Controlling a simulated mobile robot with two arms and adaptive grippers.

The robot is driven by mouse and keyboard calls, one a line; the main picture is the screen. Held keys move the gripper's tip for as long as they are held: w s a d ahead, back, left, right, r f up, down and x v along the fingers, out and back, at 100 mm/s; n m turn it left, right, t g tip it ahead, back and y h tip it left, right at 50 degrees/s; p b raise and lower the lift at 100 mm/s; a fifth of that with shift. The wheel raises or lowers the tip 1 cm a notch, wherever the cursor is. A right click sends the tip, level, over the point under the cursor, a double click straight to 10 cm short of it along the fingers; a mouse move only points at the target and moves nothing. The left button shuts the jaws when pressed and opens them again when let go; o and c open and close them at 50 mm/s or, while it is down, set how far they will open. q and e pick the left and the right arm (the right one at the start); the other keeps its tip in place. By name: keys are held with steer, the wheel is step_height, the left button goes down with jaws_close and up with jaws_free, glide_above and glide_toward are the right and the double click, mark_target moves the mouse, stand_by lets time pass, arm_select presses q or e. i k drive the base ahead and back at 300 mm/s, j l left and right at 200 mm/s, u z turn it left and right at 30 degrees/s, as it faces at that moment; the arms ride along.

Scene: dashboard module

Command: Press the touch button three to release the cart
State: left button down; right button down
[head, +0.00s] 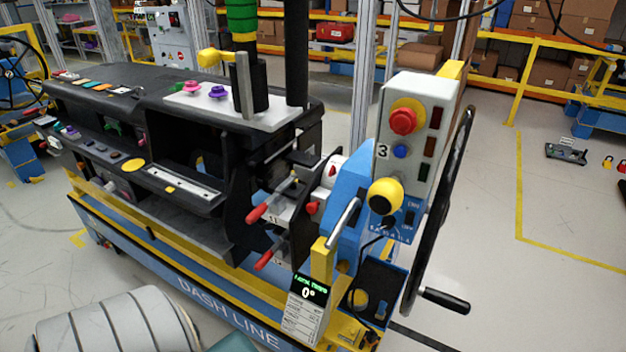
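A grey control box (416,130) stands upright at the right end of the dashboard cart (190,270). It bears a black "3" (382,152). A red mushroom button on a yellow collar (403,120) is at its top, with a small blue button (401,151) below it, beside the "3". Which of these is the touch button is not labelled legibly. Neither of my grippers is in view, and nothing touches the buttons.
A large black handwheel (442,210) with a protruding handle (445,300) stands just right of the box. Red-handled levers (257,213) and a small display reading 0° (308,290) are to its left. The floor at right (560,290) is mostly clear.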

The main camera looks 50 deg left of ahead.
mark_target(385, 196)
steer(key=u, duration=1.45)
